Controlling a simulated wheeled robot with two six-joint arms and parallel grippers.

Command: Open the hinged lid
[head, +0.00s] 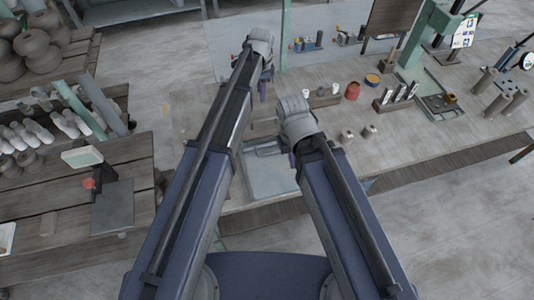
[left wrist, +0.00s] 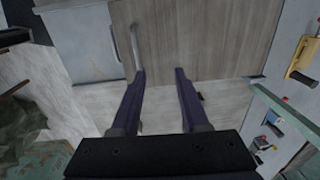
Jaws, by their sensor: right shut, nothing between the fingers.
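A flat pale grey lid (head: 272,180) lies at the near edge of the bench, between my two arms in the head view. A bar handle (head: 268,149) shows at its far side, partly hidden by my right wrist. In the left wrist view the grey lid (left wrist: 85,48) is at upper left, with the bar handle (left wrist: 135,45) at its right edge. My left gripper (left wrist: 160,71) is open and empty, its left fingertip close to the handle in the picture; contact cannot be told. My right gripper (head: 293,160) is shut and empty near the lid's right side, its fingers mostly hidden.
The wooden bench (head: 335,155) holds a red jar (head: 352,91), small pots and a green press stand (head: 418,45). A side table (head: 60,205) with a dark stand is at left, with shelves of clay pieces behind it.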

